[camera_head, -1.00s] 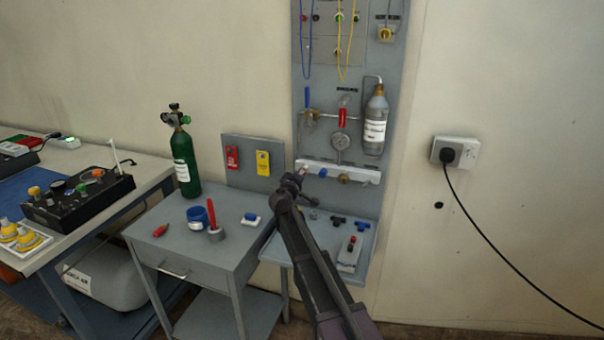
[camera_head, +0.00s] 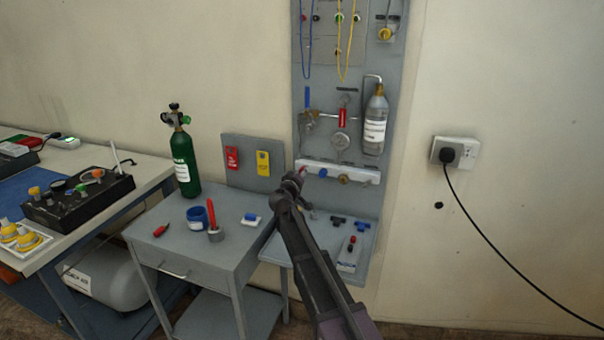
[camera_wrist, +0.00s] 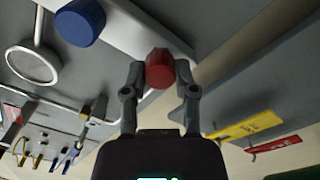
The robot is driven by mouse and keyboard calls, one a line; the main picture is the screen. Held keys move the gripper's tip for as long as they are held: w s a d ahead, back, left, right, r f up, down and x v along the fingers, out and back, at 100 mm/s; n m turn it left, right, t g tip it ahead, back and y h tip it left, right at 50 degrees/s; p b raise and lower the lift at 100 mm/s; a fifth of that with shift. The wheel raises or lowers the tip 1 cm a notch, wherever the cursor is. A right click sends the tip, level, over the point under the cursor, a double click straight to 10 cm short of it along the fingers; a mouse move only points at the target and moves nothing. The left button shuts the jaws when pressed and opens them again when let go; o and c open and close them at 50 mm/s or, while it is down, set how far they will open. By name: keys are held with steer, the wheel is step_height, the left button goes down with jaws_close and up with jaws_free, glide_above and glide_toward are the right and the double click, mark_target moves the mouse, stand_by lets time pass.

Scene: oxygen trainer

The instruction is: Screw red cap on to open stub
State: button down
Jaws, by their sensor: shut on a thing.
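My gripper (camera_wrist: 160,80) is shut on a red cap (camera_wrist: 159,66), with one finger on each side of it in the wrist view. In the head view my gripper (camera_head: 297,178) is at the left end of the white manifold bar (camera_head: 358,175) on the grey panel. A bit of red shows there at the fingertips. A blue cap (camera_wrist: 81,22) sits on the bar beside the red cap; it also shows in the head view (camera_head: 323,173). The open stub is not visible; whether the red cap touches it I cannot tell.
A grey table (camera_head: 185,245) with a blue pot stands to the left, with a green cylinder (camera_head: 184,165) behind.

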steer(key=shift+m, duration=0.8)
steer(key=shift+c, duration=2)
jaws_free()
steer(key=shift+v, duration=1.2)
steer(key=shift+n, duration=0.3)
steer(key=shift+n, duration=1.5)
